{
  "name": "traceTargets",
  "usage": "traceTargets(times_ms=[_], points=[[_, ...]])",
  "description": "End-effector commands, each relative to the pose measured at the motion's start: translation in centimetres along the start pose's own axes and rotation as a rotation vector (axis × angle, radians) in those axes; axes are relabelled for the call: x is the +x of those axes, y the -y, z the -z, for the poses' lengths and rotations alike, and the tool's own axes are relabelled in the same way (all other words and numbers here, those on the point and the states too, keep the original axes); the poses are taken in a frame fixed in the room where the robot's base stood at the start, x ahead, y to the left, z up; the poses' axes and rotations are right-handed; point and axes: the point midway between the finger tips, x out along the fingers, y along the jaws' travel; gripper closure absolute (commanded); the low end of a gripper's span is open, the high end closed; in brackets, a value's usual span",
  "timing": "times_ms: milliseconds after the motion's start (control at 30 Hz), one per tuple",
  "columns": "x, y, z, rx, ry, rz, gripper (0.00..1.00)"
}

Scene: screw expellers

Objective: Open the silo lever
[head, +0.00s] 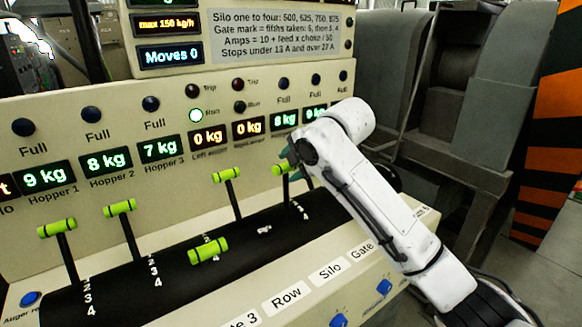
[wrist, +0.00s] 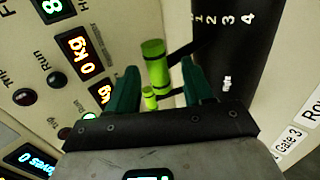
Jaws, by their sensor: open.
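Several levers with lime-green handles rise from a black sloping panel in the head view. My gripper (head: 293,162) is at the farthest-right visible lever (head: 281,170), which is upright. In the wrist view my gripper (wrist: 160,78) is open, with its dark green fingers on either side of this lime handle (wrist: 154,62). Gaps show beside the handle, and I cannot tell whether either finger touches it. A second lime handle (wrist: 150,97) shows lower between the fingers. A "Silo" label (head: 332,270) is on the front edge; I cannot tell surely which lever it names.
Other levers stand to the left (head: 227,175), (head: 120,208), (head: 57,228), and one handle lies lower (head: 208,250). The display panel (head: 170,100) rises close behind them. Blue knobs (head: 385,287) are on the front face. Grey machinery (head: 455,90) stands at the right.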

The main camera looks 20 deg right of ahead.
Motion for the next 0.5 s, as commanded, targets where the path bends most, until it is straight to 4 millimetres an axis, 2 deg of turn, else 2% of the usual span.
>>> traceTargets(times_ms=[300,500], points=[[-5.8,0.1,0.0,-0.001,0.000,-0.002,0.49],[-8.7,0.1,0.0,0.000,0.000,0.000,0.49]])
